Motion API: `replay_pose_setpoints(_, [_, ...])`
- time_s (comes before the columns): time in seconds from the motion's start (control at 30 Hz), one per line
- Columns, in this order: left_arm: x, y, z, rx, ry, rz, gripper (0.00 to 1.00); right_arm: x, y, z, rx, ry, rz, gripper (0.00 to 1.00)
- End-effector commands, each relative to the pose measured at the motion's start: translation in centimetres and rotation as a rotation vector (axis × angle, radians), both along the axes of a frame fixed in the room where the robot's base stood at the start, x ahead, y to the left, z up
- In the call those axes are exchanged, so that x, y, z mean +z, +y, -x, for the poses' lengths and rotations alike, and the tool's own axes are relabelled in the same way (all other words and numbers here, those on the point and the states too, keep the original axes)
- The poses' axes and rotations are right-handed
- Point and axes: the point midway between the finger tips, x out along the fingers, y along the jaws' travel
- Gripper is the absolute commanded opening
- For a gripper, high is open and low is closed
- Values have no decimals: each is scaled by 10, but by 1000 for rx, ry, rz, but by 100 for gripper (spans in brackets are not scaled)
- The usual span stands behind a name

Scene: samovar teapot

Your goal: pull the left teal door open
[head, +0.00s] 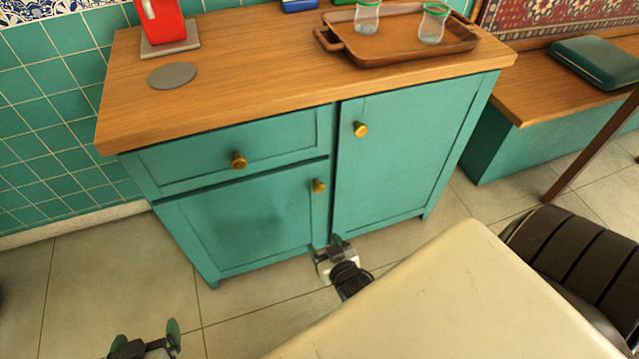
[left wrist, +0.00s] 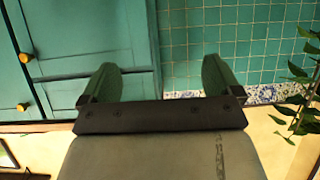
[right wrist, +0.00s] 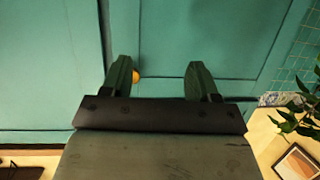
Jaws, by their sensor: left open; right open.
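The left teal door (head: 245,222) is shut, below a drawer (head: 240,148) in the teal cabinet. Its brass knob (head: 319,186) is near the door's upper right corner. My right gripper (head: 328,246) is open and empty, in front of the cabinet, below the knob in the head view. My left gripper (head: 145,337) is open and empty at the lower left, away from the cabinet. The knob also shows in the left wrist view (left wrist: 26,57), left of the fingers.
The right teal door (head: 400,150) is shut. A tray (head: 400,50) with glasses, a grey disc (head: 172,76) and a red object (head: 163,22) stand on the wooden top. A pale table or counter surface (head: 470,310) fills the lower right. Open floor lies at left.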

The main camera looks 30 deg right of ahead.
Motion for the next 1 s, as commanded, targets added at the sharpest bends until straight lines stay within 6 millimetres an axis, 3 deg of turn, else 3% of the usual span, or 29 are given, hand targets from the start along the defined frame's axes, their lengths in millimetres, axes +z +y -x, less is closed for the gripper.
replay_pose_setpoints(0.03, [8, -1, -1, -1, -63, 15, 93, -2, -10, -7, -24, -70, 11, 60])
replay_pose_setpoints(0.2, [66, -1, 3, -2, -210, 49, 93, 36, -31, -18, -76, -238, 46, 60])
replay_pose_setpoints(0.3, [87, 0, 8, -3, -259, 60, 93, 50, -38, -19, -91, -291, 60, 60])
replay_pose_setpoints(0.57, [111, -3, 7, -8, -362, 86, 93, 61, -45, -34, -99, -324, 70, 60])
replay_pose_setpoints(1.0, [163, -13, 6, -29, -779, 197, 93, 60, -61, -99, -98, -322, 69, 60])
